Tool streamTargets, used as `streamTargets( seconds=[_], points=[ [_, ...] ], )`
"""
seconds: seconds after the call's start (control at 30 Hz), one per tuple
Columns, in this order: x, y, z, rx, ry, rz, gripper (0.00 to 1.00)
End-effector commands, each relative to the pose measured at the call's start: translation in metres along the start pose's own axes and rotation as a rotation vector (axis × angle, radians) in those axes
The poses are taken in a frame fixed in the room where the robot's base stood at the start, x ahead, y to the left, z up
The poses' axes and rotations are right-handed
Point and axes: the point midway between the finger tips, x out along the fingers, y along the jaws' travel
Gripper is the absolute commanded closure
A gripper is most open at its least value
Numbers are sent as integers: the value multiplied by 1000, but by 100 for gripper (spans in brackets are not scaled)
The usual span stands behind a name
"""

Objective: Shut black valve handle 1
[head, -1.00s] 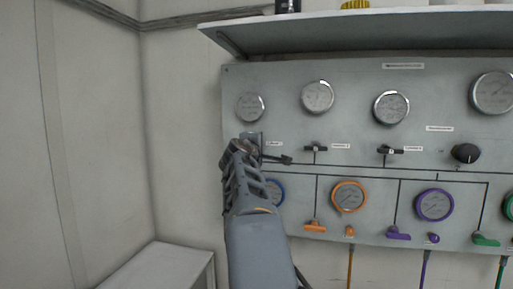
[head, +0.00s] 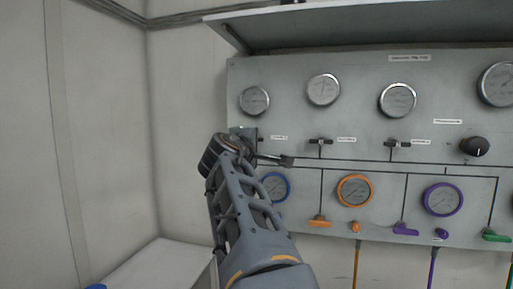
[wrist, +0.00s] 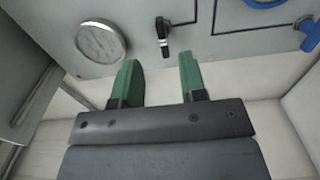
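Black valve handle 1 (wrist: 163,37) shows in the wrist view at the top middle, under the first gauge's line on the grey panel. It appears as a short black bar with a pale metal piece near its lower end. In the head view it is hidden behind my wrist and gripper. My gripper (wrist: 161,78) is open, its two green fingers apart with nothing between them. The handle lies ahead of the gap, beyond the fingertips, and looks untouched. In the head view my gripper (head: 270,150) is in front of the panel's left part, mostly covered by my arm.
Two other black handles, the middle one (head: 320,142) and one further right (head: 398,144), sit in the same row. A black knob (head: 474,147) is at the right. Gauges surround them. A shelf (head: 330,25) overhangs the panel. A white bench (head: 150,262) stands lower left.

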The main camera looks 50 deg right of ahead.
Motion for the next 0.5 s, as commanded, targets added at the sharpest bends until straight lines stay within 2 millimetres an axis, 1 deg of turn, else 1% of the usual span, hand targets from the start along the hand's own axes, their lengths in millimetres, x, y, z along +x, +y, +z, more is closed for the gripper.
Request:
streamTargets(
  seconds=[0.03, 0.2, 0.3, 0.5],
  points=[
    [-8, -1, 0, 1, 3, 2, 61],
    [-24, 0, 0, 1, 2, 1, 61],
    [-29, 0, 0, 0, 1, 0, 61],
    [-30, 0, 0, 0, 0, -1, 61]
  ],
)
